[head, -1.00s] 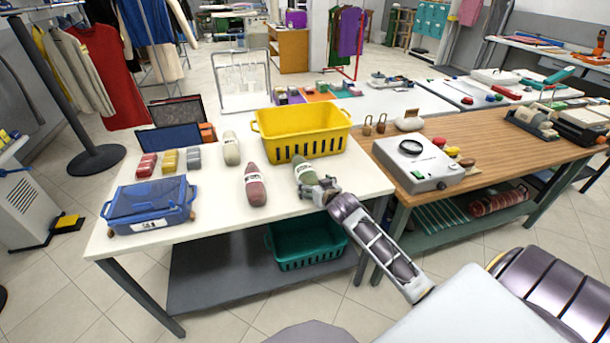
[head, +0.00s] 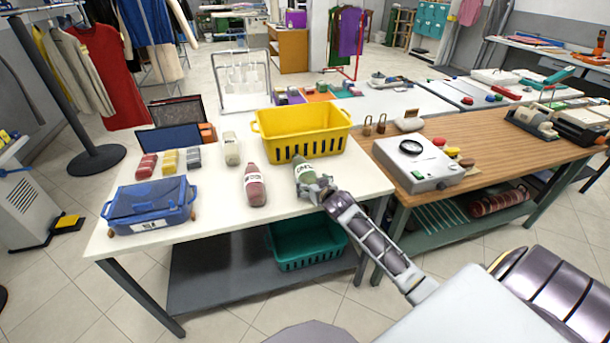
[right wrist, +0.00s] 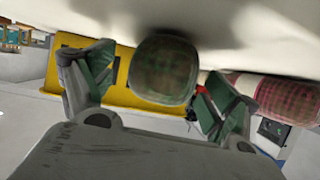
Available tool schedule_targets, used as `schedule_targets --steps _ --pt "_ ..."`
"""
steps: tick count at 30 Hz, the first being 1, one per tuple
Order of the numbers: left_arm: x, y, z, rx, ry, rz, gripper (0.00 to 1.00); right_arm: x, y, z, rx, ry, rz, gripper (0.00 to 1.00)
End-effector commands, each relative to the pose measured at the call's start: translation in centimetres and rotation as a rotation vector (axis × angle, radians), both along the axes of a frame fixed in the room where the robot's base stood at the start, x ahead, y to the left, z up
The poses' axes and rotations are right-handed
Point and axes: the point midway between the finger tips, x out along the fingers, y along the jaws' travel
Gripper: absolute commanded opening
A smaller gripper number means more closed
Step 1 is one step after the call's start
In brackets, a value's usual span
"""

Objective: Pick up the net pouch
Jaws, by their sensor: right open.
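A green, bottle-shaped pouch (head: 301,172) with a white label lies near the front right of the white table (head: 215,215). I take it for the net pouch, as a net-like grid shows on its rounded end in the right wrist view (right wrist: 163,70). My right gripper (head: 318,187) is at its near end, low over the table. In the right wrist view the open fingers (right wrist: 157,88) stand either side of the pouch, with gaps visible. A similar red pouch (head: 254,187) lies to the left and also shows in the wrist view (right wrist: 289,97). My left gripper is out of view.
A yellow basket (head: 273,122) stands just behind the green pouch. A blue box (head: 122,212), small packs and a pale pouch (head: 232,148) are further left. A wooden table (head: 480,135) with a grey device (head: 432,182) adjoins at right. A green basket (head: 280,262) sits below.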

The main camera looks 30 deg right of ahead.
Motion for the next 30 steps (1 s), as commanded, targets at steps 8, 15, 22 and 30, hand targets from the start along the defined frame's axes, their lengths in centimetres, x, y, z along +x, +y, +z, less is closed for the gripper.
schedule_targets --steps 8,15,22,30 --pt "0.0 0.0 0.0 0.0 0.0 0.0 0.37 1.9 -0.3 -0.8 0.001 -0.001 0.0 0.87" --pt "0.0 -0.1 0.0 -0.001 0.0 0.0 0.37 2.2 -0.4 -1.0 0.001 0.0 0.0 0.87" --pt "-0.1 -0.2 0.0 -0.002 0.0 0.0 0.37 2.2 -0.4 -1.0 0.0 0.0 0.0 0.87" --pt "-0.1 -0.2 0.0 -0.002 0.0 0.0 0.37 2.2 -0.4 -1.0 0.0 0.0 0.0 0.68"
